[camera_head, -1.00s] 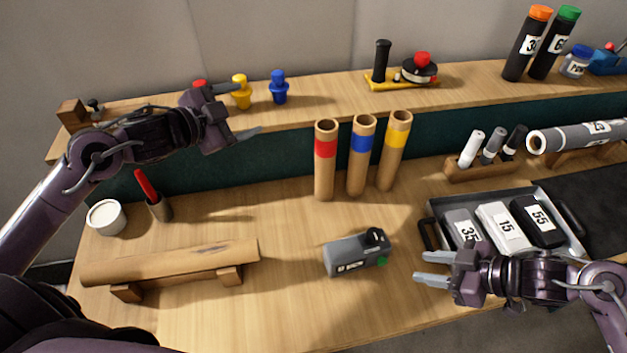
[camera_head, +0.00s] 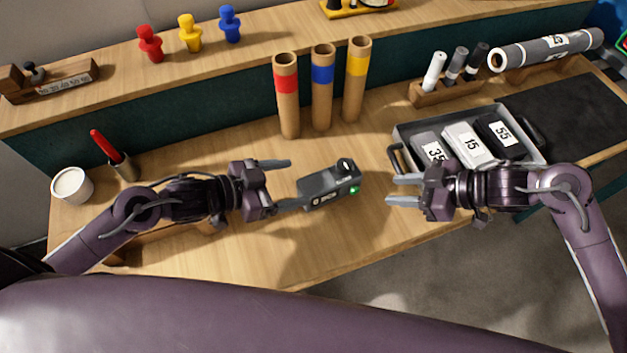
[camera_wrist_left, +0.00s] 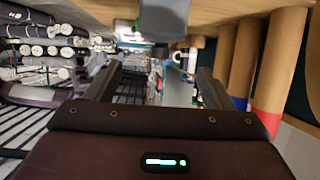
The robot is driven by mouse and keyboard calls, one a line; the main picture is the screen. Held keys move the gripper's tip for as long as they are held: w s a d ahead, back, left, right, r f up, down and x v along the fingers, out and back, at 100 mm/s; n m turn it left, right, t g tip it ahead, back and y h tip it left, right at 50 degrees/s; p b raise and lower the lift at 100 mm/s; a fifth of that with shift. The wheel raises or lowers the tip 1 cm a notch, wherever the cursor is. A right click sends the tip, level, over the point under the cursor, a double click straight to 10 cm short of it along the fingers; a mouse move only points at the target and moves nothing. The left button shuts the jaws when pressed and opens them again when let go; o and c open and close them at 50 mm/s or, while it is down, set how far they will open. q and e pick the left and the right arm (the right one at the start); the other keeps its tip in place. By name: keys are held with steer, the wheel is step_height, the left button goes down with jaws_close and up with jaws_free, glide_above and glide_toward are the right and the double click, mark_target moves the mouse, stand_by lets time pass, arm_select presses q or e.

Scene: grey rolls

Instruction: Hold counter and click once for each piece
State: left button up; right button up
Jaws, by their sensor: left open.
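The counter (camera_head: 326,189) is a grey box with a dark knob on top and a green button at its right end. It lies on the wooden table between my grippers. My left gripper (camera_head: 289,183) is open at the counter's left end, with its lower fingertip close to the casing; I cannot tell if they touch. In the left wrist view, a dark grey block, apparently the counter (camera_wrist_left: 163,20), shows ahead between the open fingers. My right gripper (camera_head: 396,189) is open and empty to the right of the counter, apart from it.
Three cardboard tubes (camera_head: 322,100) with red, blue and yellow bands stand behind the counter. A tray (camera_head: 537,156) with numbered packs is behind my right gripper. Red, yellow and blue pegs (camera_head: 190,36) stand on the back shelf. A white cup (camera_head: 72,187) is at left.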

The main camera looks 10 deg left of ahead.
mark_target(318, 185)
arm_select(q)
step_height(318, 185, down, 4)
steer(key=shift+r, duration=0.1)
steer(key=x, duration=0.7)
steer(key=shift+w+d, duration=0.15)
steer(key=shift+d, duration=0.05)
steer(key=c, duration=1.1)
steer(key=shift+c, duration=0.6)
arm_select(e)
jaws_close()
